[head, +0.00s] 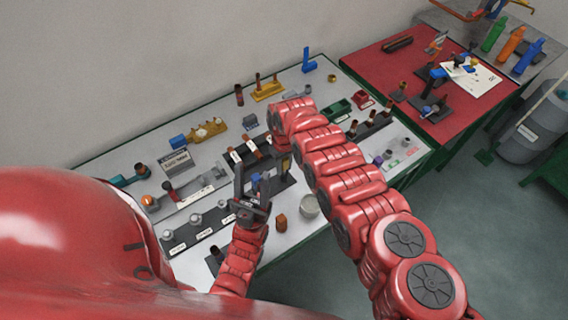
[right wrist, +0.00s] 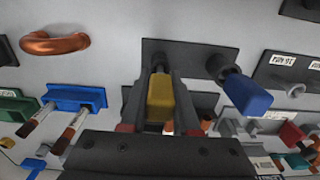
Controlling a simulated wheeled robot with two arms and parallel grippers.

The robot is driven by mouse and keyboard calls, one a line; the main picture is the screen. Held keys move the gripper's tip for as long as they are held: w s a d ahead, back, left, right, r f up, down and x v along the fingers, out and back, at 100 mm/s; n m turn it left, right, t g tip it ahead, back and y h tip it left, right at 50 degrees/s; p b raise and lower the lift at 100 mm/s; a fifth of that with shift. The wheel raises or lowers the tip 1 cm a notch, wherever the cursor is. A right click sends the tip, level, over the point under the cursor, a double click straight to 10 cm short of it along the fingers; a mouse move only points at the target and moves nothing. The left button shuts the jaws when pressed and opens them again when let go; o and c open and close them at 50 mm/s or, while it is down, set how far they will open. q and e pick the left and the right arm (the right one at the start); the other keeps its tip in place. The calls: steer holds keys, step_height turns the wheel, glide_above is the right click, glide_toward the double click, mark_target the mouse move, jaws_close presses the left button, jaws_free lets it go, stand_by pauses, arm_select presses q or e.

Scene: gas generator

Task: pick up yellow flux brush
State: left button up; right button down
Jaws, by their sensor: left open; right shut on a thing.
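The yellow flux brush (right wrist: 160,98) sits between the two dark fingers of my right gripper (right wrist: 160,80) in the right wrist view. The fingers are shut on it. Its far end is at a dark holder plate (right wrist: 195,53); I cannot tell whether it is still seated there. A blue brush (right wrist: 247,93) stands at the same holder, just right of the gripper. In the head view my right arm reaches over the white table and mostly hides its gripper. My left gripper (head: 252,190) is open and empty, low over the table, near the blue brush (head: 265,177).
The white table (head: 325,230) holds several racks and small parts close around both grippers. A white cup (head: 309,206) and a brown block (head: 281,223) stand near its front edge. A red-topped table (head: 370,65) is at the right.

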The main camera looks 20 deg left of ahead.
steer(key=shift+r, duration=0.15)
steer(key=shift+a+r, duration=0.1)
steer(key=shift+r, duration=1.55)
step_height(320, 180, up, 5)
steer(key=shift+w+f+b, duration=0.1)
steer(key=shift+b, duration=0.85)
steer(key=shift+r, duration=0.8)
steer(key=shift+d, duration=0.2)
